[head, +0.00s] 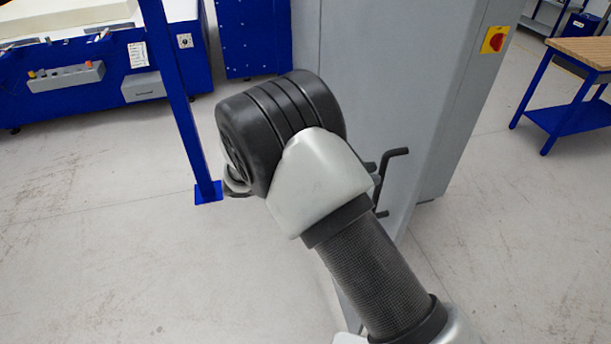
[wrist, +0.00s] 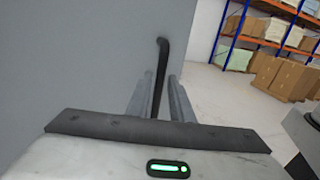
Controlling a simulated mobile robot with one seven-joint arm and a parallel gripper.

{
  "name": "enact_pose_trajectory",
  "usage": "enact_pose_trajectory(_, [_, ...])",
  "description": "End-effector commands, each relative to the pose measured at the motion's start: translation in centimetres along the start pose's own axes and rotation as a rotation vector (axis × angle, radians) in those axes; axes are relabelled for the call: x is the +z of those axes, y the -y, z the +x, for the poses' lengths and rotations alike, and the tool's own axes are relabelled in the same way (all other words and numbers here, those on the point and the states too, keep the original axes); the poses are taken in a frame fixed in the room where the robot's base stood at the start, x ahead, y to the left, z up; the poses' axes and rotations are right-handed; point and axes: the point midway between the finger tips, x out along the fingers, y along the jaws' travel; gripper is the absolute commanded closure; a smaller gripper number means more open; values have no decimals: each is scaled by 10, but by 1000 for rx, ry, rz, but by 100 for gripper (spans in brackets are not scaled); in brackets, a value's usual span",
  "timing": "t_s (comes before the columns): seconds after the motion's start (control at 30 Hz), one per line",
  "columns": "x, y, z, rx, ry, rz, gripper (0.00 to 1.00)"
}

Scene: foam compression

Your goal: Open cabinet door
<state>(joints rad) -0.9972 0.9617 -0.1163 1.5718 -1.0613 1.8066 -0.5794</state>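A tall grey cabinet (head: 415,70) stands at centre right in the head view, behind my arm. A black bent handle (head: 384,178) sticks out from its grey face. In the wrist view the grey cabinet surface (wrist: 75,60) fills the left side, and the dark handle (wrist: 162,52) rises near the middle. My gripper (wrist: 160,76) has its two grey fingers apart, with the handle between them and a visible gap beside it. In the head view my arm hides most of the gripper. I cannot tell whether the door is ajar.
A red and yellow switch (head: 495,40) is on the cabinet's right side. A blue post (head: 178,95) stands at left, near a blue machine (head: 100,85). A workbench (head: 575,95) is at right. Shelving with boxes (wrist: 275,35) shows in the wrist view. The floor in front is clear.

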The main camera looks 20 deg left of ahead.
Motion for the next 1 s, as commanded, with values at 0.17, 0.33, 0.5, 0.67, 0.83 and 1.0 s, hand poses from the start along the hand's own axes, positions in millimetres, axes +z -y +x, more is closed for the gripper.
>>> enact_pose_trajectory(0.17, [-4,0,-48,5,-3,2,80])
enact_pose_trajectory(0.33, [-3,0,-87,3,-1,1,80])
enact_pose_trajectory(0.5, [-2,0,-118,3,1,1,80])
enact_pose_trajectory(0.67, [-1,0,-132,1,1,0,80])
enact_pose_trajectory(0.83, [0,0,-135,1,-1,-1,80])
enact_pose_trajectory(1.0, [0,0,-135,0,-1,-1,80])
